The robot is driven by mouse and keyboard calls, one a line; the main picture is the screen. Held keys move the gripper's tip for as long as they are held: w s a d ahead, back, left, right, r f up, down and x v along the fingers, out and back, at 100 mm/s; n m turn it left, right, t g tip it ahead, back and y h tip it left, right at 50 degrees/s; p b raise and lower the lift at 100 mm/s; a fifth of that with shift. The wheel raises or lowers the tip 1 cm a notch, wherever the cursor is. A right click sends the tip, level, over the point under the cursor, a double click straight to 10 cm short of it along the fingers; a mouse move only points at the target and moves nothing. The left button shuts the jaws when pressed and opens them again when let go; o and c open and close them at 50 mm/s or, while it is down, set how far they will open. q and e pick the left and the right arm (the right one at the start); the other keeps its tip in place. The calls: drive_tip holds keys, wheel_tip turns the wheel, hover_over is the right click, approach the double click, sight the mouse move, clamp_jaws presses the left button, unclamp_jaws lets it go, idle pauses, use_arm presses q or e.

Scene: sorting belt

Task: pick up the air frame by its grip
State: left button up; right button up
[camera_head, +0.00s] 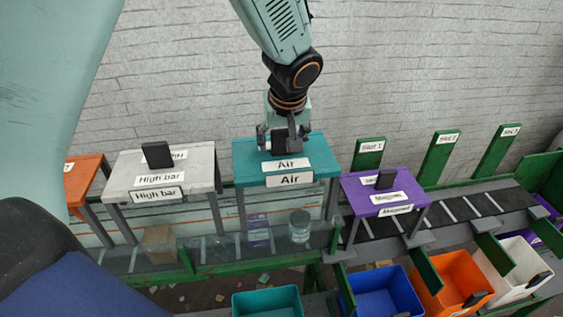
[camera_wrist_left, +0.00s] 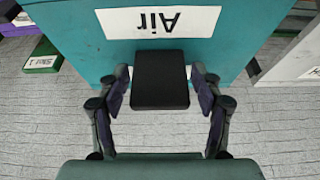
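The air frame (camera_head: 322,150) is a teal table-like stand with white "Air" labels, in the middle of the head view. Its black block grip (camera_head: 287,146) stands up from the top. My left gripper (camera_head: 284,134) is over the grip, coming from above. In the left wrist view the grip (camera_wrist_left: 160,82) lies between the two spread fingers of the gripper (camera_wrist_left: 160,76), with a narrow gap seeming to show on each side. The teal frame (camera_wrist_left: 75,50) fills the area ahead of it. The right gripper is not in view.
A grey High bar frame (camera_head: 118,170) stands to the left and a purple frame (camera_head: 355,190) to the right, each with a black grip. A glass-like jar (camera_head: 299,226) is below the air frame. Teal (camera_head: 267,304), blue, orange and white bins line the front.

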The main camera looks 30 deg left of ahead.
use_arm(q)
drive_tip(key=shift+s+d+r, duration=0.15)
drive_tip(key=shift+s, duration=0.05)
drive_tip(key=c, duration=0.5)
drive_tip(key=shift+w, duration=0.15)
drive_tip(key=c, duration=0.4)
clamp_jaws()
